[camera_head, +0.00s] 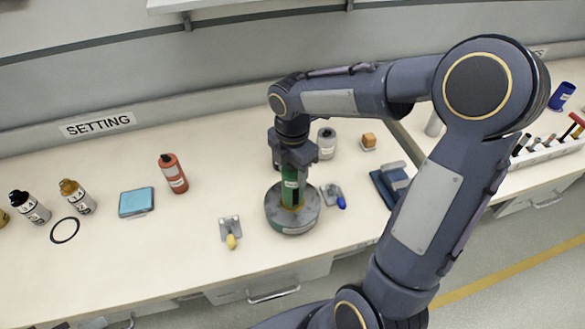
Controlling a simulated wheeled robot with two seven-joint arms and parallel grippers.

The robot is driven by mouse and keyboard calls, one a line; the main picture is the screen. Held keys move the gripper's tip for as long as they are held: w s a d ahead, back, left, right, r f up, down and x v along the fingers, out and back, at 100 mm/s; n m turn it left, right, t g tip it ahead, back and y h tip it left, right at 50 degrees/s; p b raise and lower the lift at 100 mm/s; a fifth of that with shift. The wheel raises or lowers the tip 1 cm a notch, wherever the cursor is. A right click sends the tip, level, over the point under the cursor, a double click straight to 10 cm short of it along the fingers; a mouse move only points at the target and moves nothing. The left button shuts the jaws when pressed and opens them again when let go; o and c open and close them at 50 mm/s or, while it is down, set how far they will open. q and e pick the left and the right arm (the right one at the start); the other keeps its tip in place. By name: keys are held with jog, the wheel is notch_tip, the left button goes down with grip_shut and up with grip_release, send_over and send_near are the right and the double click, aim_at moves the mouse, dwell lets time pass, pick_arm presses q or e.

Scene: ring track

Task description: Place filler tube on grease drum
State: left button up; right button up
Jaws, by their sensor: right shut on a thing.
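The filler tube (290,190) is green and upright. My right gripper (291,168) is shut on its upper part from above. The grease drum (291,222) is a low, round grey drum on the bench, directly below the tube. The tube's lower end shows a yellowish rim and appears to meet the middle of the drum's top. I cannot tell whether it rests there or hovers just above. The gripper hides the tube's top. My left gripper is not in view.
A yellow-tipped bracket (230,231) and a blue-tipped bracket (333,196) flank the drum. A red bottle (173,173), teal pad (136,202) and grey jar (326,142) stand nearby. A dark blue holder (388,186) is to the right.

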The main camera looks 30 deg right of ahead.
jog(key=o, duration=1.4)
jog(key=shift+f, duration=0.1)
notch_tip(320, 180, up, 11)
jog(key=shift+r+p, duration=0.1)
jog(key=shift+p, duration=0.2)
jog(key=shift+r, duration=0.35)
jog(key=shift+s+r, duration=0.2)
jog(key=s+a+f+m+t+y, duration=0.1)
jog(key=s+m+t, duration=0.1)
jog(key=s+m, duration=0.3)
jog(key=s+a+f+m+t+y, duration=0.1)
jog(key=s+f+m, duration=0.1)
jog(key=s+m, duration=0.4)
jog(key=s+a+f+m+t+y, duration=0.1)
jog(key=s+m, duration=0.4)
jog(key=m, duration=0.6)
jog(key=shift+s+a+f+m+t+y, duration=0.2)
jog(key=shift+a+f+t, duration=0.1)
jog(key=shift+f+t, duration=0.1)
jog(key=shift+s+a+f+m+t+y, duration=0.1)
jog(key=shift+a+f+t+y, duration=0.15)
jog(key=shift+f+t, duration=0.15)
